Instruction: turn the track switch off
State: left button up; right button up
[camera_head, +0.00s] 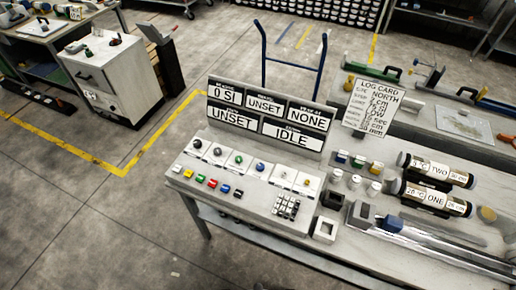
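A grey control console (262,165) stands on the bench in the middle of the view. It has a row of round knobs or switches (239,160), a row of coloured buttons (212,183) and a small keypad (286,206). Its display board (266,117) reads "0 SI", "UNSET", "NONE", "UNSET" and "IDLE". A long metal track (440,243) lies on the bench at the lower right, with a dark blue block (392,223) near its left end. I cannot tell which control is the track switch or its position. Neither gripper is in view.
Two dark labelled cylinders, "TWO" (437,170) and "ONE" (432,197), lie at the right. A log card (373,107) stands behind small colour-topped jars (356,161). An open-topped white block (325,230) sits at the bench's front. Clear floor (90,215) lies left.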

aim_at(197, 144)
jog(key=i+j, duration=0.2)
jog(key=j, duration=0.15)
jog(key=i+j, duration=0.25)
jog(key=i+j+z, duration=0.1)
jog(key=j, duration=0.3)
jog(key=i, duration=0.1)
